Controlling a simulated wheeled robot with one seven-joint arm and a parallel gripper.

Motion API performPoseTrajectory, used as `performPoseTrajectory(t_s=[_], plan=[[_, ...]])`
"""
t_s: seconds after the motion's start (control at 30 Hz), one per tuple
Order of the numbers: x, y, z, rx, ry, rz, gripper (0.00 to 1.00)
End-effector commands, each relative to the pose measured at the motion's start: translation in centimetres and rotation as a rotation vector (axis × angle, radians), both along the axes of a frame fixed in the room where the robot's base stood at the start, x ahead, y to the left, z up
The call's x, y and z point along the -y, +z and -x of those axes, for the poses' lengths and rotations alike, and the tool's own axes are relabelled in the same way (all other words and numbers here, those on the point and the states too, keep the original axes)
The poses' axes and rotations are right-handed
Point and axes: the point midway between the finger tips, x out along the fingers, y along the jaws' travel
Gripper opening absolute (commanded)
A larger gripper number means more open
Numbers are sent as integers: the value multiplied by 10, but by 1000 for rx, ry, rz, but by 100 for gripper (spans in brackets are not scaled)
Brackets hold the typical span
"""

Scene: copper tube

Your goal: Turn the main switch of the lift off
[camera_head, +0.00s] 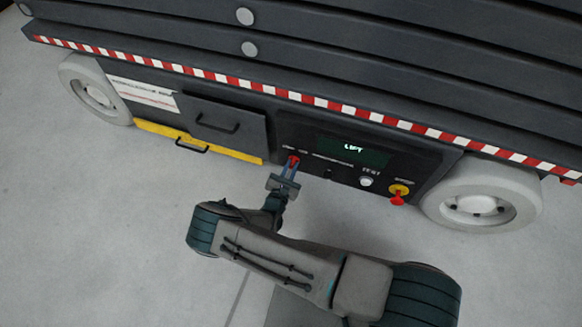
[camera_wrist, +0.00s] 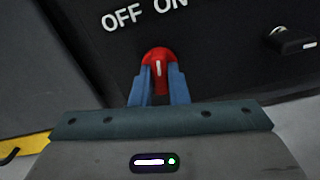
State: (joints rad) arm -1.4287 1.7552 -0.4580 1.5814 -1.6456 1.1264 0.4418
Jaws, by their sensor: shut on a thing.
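The lift's main switch is a red knob on the dark control panel. It shows in the wrist view (camera_wrist: 158,56) below the white OFF and ON labels, with a white mark on it standing nearly upright in the picture. In the head view the red knob (camera_head: 293,160) is small at the left of the panel. My gripper (camera_head: 290,168) is at the knob, its blue fingers on either side of it. In the wrist view my gripper (camera_wrist: 158,75) is shut on the knob, and the fingers hide its lower sides.
The lift (camera_head: 300,60) has a lit green display (camera_head: 352,150), a white button (camera_head: 366,181) and a red knob on yellow (camera_head: 397,195) to the right. A dark door (camera_head: 222,125) is left of the panel. White wheels flank the base. Grey floor lies in front.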

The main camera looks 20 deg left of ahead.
Motion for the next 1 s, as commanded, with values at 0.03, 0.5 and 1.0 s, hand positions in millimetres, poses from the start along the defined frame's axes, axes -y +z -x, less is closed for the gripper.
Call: performPoseTrajectory(t_s=[0.03,0.5,1.0], plan=[[0,0,1,-4,-1,33,0],[0,-1,1,-18,0,217,0],[0,-1,1,-19,0,232,20]])
